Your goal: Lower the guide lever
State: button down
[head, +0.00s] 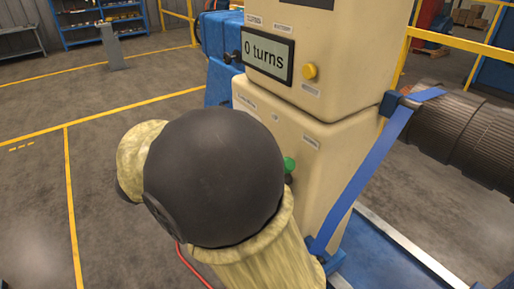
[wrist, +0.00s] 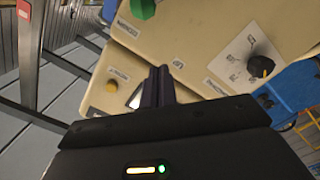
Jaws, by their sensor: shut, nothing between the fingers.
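The beige machine cabinet (head: 330,95) stands in the middle of the head view, with a display reading "0 turns" (head: 266,52). In the wrist view, the cabinet's panel (wrist: 190,40) carries a black knob on a white dial plate (wrist: 262,66), a yellow button (wrist: 112,85) and a green knob (wrist: 142,8). I cannot tell which part is the guide lever; its label is not readable. My gripper (wrist: 160,72) is shut and empty, in front of the panel, between the yellow button and the black knob. In the head view my arm hides the gripper and part of the lower cabinet.
A blue strap (head: 368,170) runs down the cabinet's right side. A dark ribbed cylinder (head: 470,125) lies to the right. A yellow rail (head: 460,42) passes behind. A blue unit (head: 217,58) stands behind on the left. The floor at left is mostly clear.

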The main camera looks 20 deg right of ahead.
jog(key=v, duration=0.3)
jog(key=b+v, duration=0.1)
jog(key=v, duration=0.1)
jog(key=shift+s+a+r, duration=0.1)
jog(key=shift+s, duration=0.3)
jog(key=s+d+f+n+y+p, duration=0.1)
jog(key=s+d+f+n+y, duration=0.1)
jog(key=f+y, duration=0.6)
jog(key=s+d+f+n+g+y+p, duration=0.1)
jog(key=s+d+f+n+y, duration=0.2)
jog(key=f+y, duration=0.6)
jog(key=shift+s+d+f+n, duration=0.3)
jog(key=shift+s+d+f, duration=0.9)
jog(key=shift+f, duration=1.15)
